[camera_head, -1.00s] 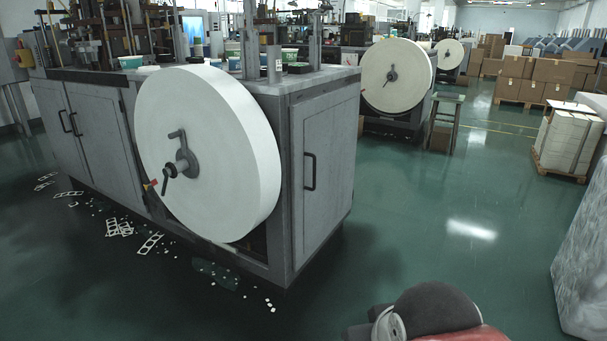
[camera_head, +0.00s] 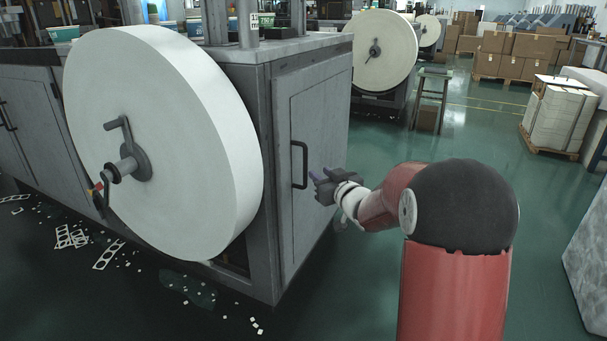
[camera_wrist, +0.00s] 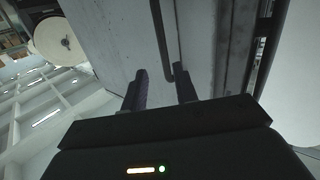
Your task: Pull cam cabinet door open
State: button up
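The grey cabinet door (camera_head: 314,110) is on the right side of the machine in the head view and looks closed. Its dark bar handle (camera_head: 304,165) stands upright on the door's near side. My gripper (camera_head: 320,174) is just right of the handle, with its fingers pointing toward it. In the wrist view, the handle (camera_wrist: 160,45) shows ahead of the fingers, in line with the gap between them. My gripper (camera_wrist: 160,73) is open there, and nothing shows held. The two fingers look apart from the handle, though the exact distance is hard to tell.
A large white paper reel (camera_head: 165,140) with a crank stands left of the door. Paper scraps (camera_head: 107,254) lie on the floor at left. A small stool (camera_head: 431,100) stands behind. A wrapped block (camera_head: 590,250) is at right. Green floor (camera_head: 480,150) is clear between.

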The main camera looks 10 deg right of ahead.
aim_at(306, 168)
jog(key=shift+y, duration=0.7)
jog(key=x, duration=0.6)
jog(key=f+x, duration=0.1)
jog(key=x, duration=0.2)
jog(key=shift+f, duration=0.1)
jog(key=shift+c, duration=0.4)
grip_shut()
